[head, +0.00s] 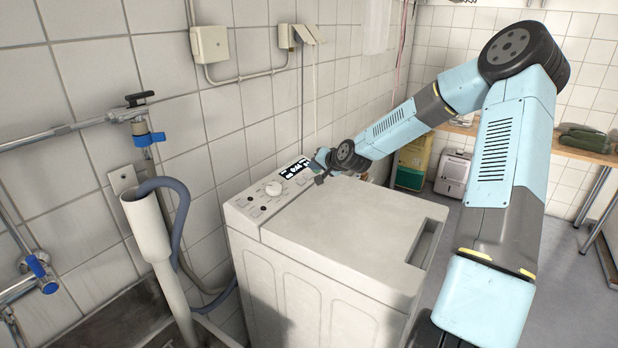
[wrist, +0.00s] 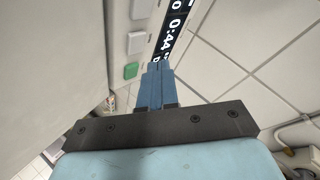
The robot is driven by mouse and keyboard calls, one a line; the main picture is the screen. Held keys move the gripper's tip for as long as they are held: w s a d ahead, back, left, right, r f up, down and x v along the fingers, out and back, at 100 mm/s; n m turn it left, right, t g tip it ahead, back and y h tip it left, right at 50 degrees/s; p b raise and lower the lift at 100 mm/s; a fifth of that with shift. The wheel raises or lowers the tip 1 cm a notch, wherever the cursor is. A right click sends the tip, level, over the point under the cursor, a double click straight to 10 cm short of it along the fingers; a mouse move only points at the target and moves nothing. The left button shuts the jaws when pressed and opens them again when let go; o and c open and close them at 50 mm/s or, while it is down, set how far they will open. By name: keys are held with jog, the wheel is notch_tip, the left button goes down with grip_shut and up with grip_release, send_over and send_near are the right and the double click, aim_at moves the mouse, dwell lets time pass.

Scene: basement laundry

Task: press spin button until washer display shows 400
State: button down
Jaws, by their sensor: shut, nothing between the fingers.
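The washer (head: 340,225) is a white top-loader with its control panel along the back left edge. Its black display (head: 296,169) has white characters too small to read in the head view. In the wrist view the display (wrist: 172,30) is turned sideways and reads 0:44, with a partly cut-off 0 above; the spin value cannot be read whole. White buttons (wrist: 137,42) and a green button (wrist: 131,71) lie beside the display; their labels are not legible. My gripper (wrist: 158,66) is shut and empty, its blue tips over the display's lower end. Whether they touch the panel is unclear.
A round knob (head: 273,188) stands on the panel left of the display. A grey drain hose (head: 180,225) and standpipe are at the left by the tiled wall. A wooden bench (head: 570,148) stands at the back right. Open floor lies right of the washer.

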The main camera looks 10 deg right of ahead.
jog(key=shift+s+d+r, duration=0.1)
jog(key=shift+s+r, duration=0.05)
jog(key=shift+r, duration=0.45)
jog(key=shift+s+d+r, duration=0.1)
jog(key=shift+d+r, duration=0.05)
jog(key=shift+r, duration=0.5)
jog(key=shift+s+d+r, duration=0.1)
jog(key=shift+s+r, duration=0.05)
jog(key=shift+r, duration=0.45)
jog(key=shift+s+a, duration=0.35)
jog(key=shift+s, duration=0.05)
jog(key=s+r+n+g+h, duration=0.1)
jog(key=s+r, duration=0.5)
jog(key=s, duration=0.9)
jog(key=s+d+r+n+g+h, duration=0.1)
jog(key=s+r, duration=0.5)
jog(key=s, duration=1)
jog(key=s+d+r+n+g+h, duration=0.1)
jog(key=s+r+n+g+h, duration=0.2)
jog(key=s, duration=1.2)
notch_tip(320, 180, up, 4)
jog(key=shift+s+d+f, duration=0.15)
jog(key=shift+s+d, duration=0.05)
jog(key=shift+s, duration=0.2)
